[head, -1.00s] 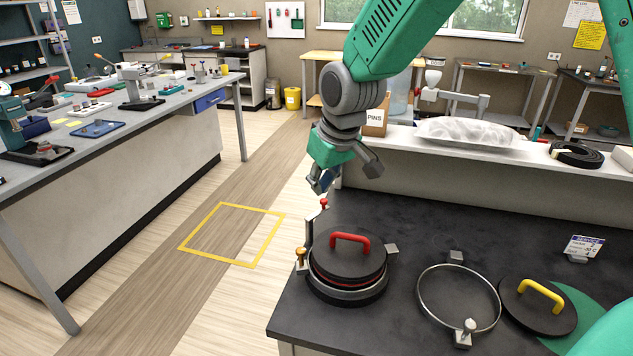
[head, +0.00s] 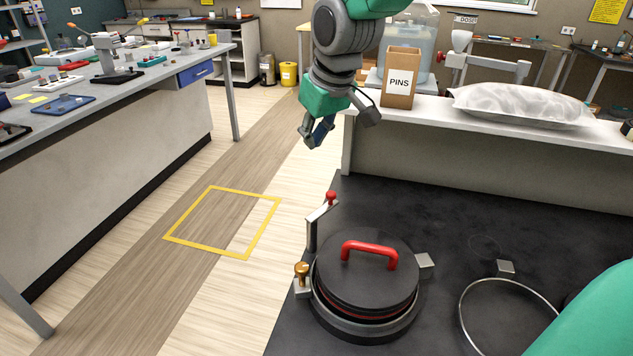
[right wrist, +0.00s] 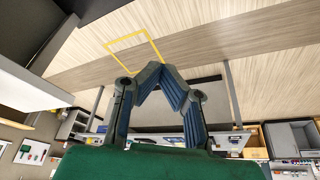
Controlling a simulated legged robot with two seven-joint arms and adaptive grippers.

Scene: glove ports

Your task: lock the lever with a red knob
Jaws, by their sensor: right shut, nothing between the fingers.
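The lever (head: 316,222) stands at the left back edge of a round black port on the dark bench. Its arm slants up to the right, ending in a red knob (head: 331,197). The port's black lid (head: 366,280) has a red handle (head: 369,253) and sits on its ring. My right gripper (head: 316,138) hangs above and beyond the red knob, apart from it. Its blue-grey fingers meet at the tips in the right wrist view (right wrist: 161,70), with nothing between them. My left gripper is not in view.
A brass-coloured knob (head: 301,270) stands at the port's left side, and a metal block (head: 425,264) at its right. An open metal ring (head: 468,305) lies to the right, partly hidden by my green arm part. A PINS box (head: 401,78) stands on the white ledge behind.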

